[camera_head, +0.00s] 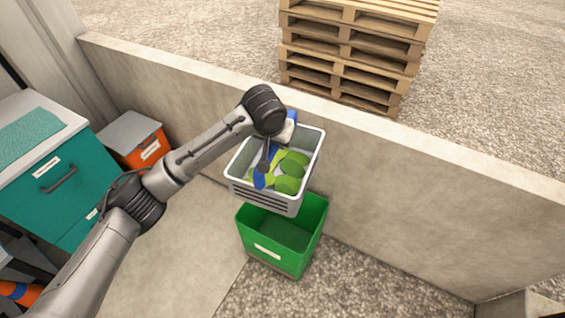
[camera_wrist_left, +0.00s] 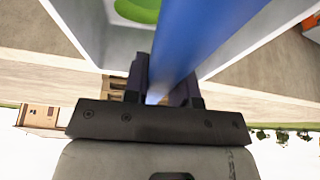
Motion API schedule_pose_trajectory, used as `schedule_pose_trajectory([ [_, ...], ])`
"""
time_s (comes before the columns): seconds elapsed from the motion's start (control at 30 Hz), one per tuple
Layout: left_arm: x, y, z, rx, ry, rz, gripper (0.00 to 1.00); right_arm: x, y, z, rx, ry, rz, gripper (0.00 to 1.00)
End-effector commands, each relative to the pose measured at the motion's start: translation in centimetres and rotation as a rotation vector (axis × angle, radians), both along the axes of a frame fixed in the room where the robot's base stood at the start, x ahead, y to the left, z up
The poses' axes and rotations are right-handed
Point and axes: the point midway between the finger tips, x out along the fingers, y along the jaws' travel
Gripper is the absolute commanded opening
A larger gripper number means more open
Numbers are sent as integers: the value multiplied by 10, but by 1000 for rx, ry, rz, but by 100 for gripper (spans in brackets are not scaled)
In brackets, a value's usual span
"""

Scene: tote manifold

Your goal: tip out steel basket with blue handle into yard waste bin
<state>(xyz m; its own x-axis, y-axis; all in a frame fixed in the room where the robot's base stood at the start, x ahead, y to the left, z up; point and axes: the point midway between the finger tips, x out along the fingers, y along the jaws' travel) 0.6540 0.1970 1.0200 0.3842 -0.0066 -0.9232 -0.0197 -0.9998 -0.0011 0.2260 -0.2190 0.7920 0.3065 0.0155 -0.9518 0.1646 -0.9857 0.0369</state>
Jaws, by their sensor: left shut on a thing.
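The steel basket (camera_head: 274,204) is light grey with slotted sides. It holds several green pieces (camera_head: 291,168) and hangs above the green bin (camera_head: 280,262), roughly level or only slightly tilted. My left gripper (camera_head: 287,130) is shut on the basket's blue handle (camera_head: 261,181), which crosses over the basket. The left wrist view shows the blue handle (camera_wrist_left: 195,40) between the fingers (camera_wrist_left: 160,85), with part of the basket wall (camera_wrist_left: 85,30) and one green piece beside it. The green bin stands open on the ground with a white label; its inside looks dark green. My right gripper is not in view.
A low concrete wall (camera_head: 400,190) runs behind the bin, with stacked wooden pallets (camera_head: 350,50) beyond it. An orange box with a grey lid (camera_head: 130,132) and a teal cabinet (camera_head: 60,180) stand at left. Gravel right of the bin is clear.

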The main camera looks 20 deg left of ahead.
Motion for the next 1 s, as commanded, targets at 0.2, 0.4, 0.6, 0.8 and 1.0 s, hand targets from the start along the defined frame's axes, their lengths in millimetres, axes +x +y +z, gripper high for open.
schedule_pose_trajectory([
  [0.2, 56, 9, -53, -3, 6, -12, 0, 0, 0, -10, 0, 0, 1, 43],
  [0.4, 85, 16, -113, -2, 4, -43, 0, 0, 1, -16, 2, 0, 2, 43],
  [0.6, 93, 17, -167, 0, 1, -87, 0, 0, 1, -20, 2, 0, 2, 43],
  [0.8, 93, 17, -195, 1, -3, -114, 0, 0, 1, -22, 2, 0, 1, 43],
  [1.0, 89, 19, -202, 0, -51, -122, 0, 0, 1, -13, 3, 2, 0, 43],
])
